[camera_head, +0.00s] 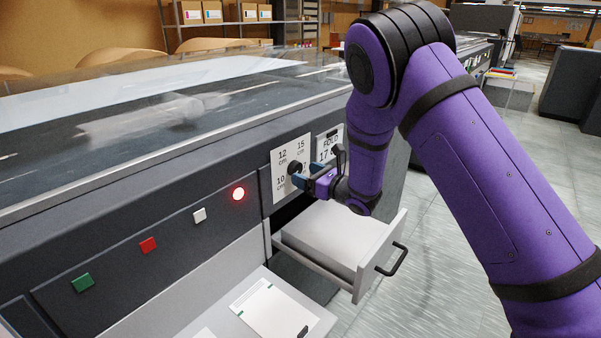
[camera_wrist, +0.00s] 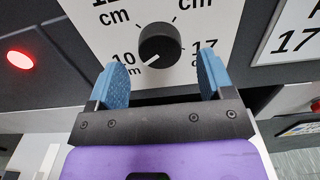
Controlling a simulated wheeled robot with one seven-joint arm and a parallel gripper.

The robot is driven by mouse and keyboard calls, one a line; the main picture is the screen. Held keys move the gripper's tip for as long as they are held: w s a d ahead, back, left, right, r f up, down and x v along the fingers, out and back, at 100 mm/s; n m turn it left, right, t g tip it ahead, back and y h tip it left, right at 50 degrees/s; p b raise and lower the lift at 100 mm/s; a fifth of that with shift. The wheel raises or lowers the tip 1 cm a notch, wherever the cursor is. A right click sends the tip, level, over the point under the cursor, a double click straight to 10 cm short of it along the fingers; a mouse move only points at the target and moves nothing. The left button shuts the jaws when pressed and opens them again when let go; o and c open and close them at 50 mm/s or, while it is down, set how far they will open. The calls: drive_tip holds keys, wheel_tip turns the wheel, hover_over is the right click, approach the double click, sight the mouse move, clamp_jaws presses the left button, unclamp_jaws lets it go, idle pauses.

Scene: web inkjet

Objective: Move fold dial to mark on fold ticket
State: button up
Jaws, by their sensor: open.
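The fold dial (camera_wrist: 160,45) is a round black knob on a white plate (camera_wrist: 105,20) with marks 10, 12, 15 and 17 cm. In the wrist view its white pointer line points lower left, toward the 10 cm mark. The dial also shows in the head view (camera_head: 295,168), partly by my fingers. My gripper (camera_wrist: 165,80) is open, its blue fingertips apart on either side just below the dial, not closed on it. The fold ticket (camera_head: 329,145) is a white card right of the dial plate, reading "FOLD 17"; its edge shows in the wrist view (camera_wrist: 290,35).
An open drawer (camera_head: 375,255) with a paper stack juts out below the dial. A lit red lamp (camera_head: 238,194) and white, red and green buttons (camera_head: 148,245) sit left along the panel. A tray with a printed sheet (camera_head: 270,308) lies lower down.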

drive_tip(key=shift+x, duration=1.3)
drive_tip(key=shift+c, duration=0.2)
drive_tip(key=c, duration=0.9)
